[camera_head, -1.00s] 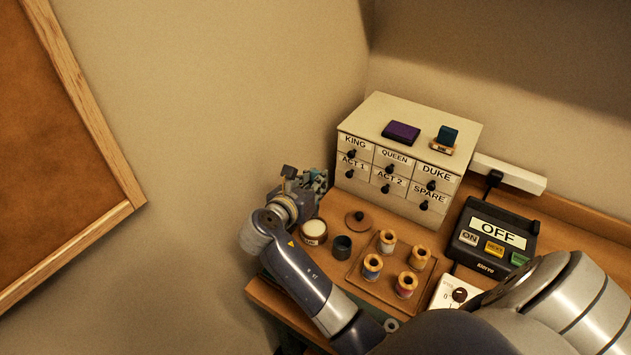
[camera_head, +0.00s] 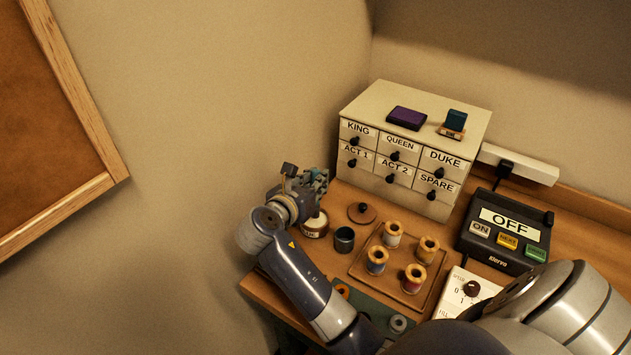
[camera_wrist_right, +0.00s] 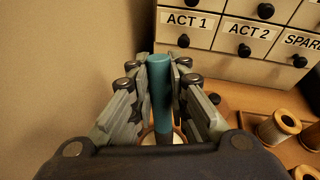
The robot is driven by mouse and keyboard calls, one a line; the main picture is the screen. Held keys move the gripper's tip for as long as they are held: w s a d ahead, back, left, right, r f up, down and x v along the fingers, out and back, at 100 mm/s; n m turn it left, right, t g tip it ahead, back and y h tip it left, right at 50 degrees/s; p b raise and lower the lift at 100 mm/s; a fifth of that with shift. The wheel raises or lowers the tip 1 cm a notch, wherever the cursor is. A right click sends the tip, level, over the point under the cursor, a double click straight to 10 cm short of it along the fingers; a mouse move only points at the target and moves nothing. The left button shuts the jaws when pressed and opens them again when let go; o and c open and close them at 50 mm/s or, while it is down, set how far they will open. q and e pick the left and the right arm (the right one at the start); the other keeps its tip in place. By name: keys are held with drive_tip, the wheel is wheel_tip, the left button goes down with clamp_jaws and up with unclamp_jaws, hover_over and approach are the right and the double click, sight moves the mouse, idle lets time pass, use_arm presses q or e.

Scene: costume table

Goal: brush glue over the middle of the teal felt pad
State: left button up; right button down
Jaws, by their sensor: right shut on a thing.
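My right gripper (camera_head: 312,186) is at the back left of the table, just above the glue pot (camera_head: 315,229). It is shut on an upright teal handle (camera_wrist_right: 160,88), probably the brush's. The handle's lower end points down at the pot, whose pale contents show behind the fingers in the right wrist view (camera_wrist_right: 176,137). The bristles are hidden, and I cannot tell whether they touch the glue. A dark teal mat (camera_head: 372,308), perhaps the felt pad, lies at the front edge, partly covered by my right arm. My left gripper is not in view.
A brown lid (camera_head: 362,213) and dark cup (camera_head: 344,239) stand right of the pot. Several spools stand on a wooden tray (camera_head: 364,272). A drawer cabinet (camera_head: 397,166) and control box (camera_head: 500,240) stand behind. An orange ring and grey round thing (camera_head: 398,323) are by the mat.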

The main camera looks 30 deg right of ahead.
idle(0.4)
drive_tip(key=shift+f, duration=0.65)
idle(0.9)
wheel_tip(320, 180, up, 7)
drive_tip(key=p, duration=1)
drive_tip(key=shift+r, duration=0.1)
idle(0.7)
